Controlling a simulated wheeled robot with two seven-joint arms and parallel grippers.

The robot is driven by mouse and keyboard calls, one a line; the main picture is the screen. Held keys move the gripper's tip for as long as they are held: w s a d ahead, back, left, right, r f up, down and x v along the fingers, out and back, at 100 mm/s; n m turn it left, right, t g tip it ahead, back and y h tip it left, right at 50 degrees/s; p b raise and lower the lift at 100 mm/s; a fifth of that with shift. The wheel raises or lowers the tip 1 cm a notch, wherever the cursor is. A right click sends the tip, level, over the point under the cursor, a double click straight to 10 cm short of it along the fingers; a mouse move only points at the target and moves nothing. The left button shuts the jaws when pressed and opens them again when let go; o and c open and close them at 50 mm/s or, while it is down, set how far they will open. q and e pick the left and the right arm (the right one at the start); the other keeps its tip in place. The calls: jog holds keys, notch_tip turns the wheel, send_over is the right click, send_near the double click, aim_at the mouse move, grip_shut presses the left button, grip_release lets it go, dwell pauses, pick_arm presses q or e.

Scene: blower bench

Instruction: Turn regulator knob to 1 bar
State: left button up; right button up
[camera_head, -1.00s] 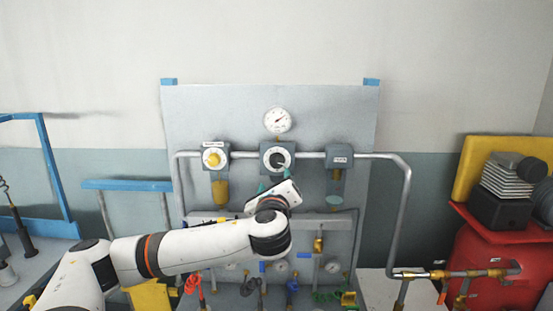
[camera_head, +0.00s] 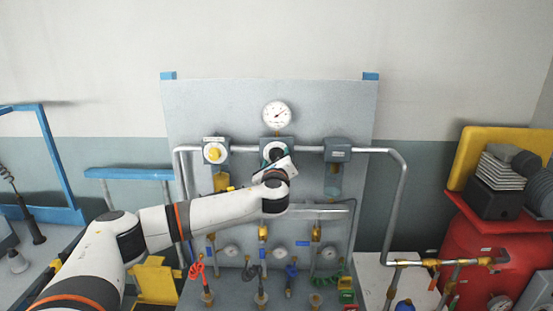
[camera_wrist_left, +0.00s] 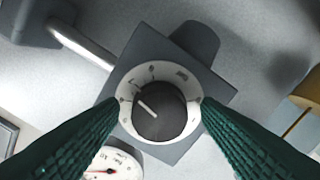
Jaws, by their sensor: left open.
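The regulator (camera_head: 277,144) is a grey block at the middle of the pipe on the panel, and my left gripper (camera_head: 274,158) covers most of its dial in the head view. In the left wrist view, its dark round knob (camera_wrist_left: 158,112) with a white pointer line sits inside a white marked ring (camera_wrist_left: 181,77). The open green fingers of my left gripper (camera_wrist_left: 160,105) stand on either side of the ring, apart from the knob. Whether they touch the ring is unclear. The pressure gauge (camera_head: 277,114) is above the regulator, and part of it shows in the wrist view (camera_wrist_left: 112,165).
A unit with a yellow knob (camera_head: 214,153) is left of the regulator, and a grey block (camera_head: 338,150) is to the right. The silver pipe (camera_head: 401,205) bends down at the right. Coloured fittings (camera_head: 291,279) crowd the panel's bottom. A red tank (camera_head: 480,265) stands at far right.

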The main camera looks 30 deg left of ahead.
pick_arm(q)
jog(key=shift+c, duration=0.6)
jog(key=c, duration=0.9)
jog(key=shift+o, duration=0.2)
jog(key=shift+f, duration=0.1)
